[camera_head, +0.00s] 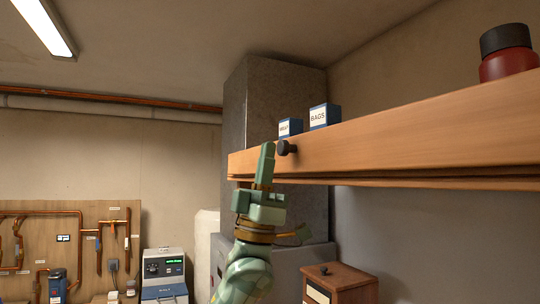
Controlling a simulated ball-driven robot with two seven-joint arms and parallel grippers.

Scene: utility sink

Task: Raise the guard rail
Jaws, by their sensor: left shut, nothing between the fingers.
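The guard rail (410,128) is a long wooden board along the shelf front, running from the centre to the upper right. A small dark knob (287,147) sticks out near its left end. My left gripper (267,152) is green, points up and is shut with nothing in it. Its fingertips are just left of the knob and overlap the rail's left end in the picture. I cannot tell whether they touch. My right gripper is not in view.
Two blue boxes, one labelled BAGS (323,116), and a red jar (508,65) with a black lid show above the rail. A grey column (275,90) stands behind. Below are a wooden box (350,280) and, at left, a pipe board (75,235).

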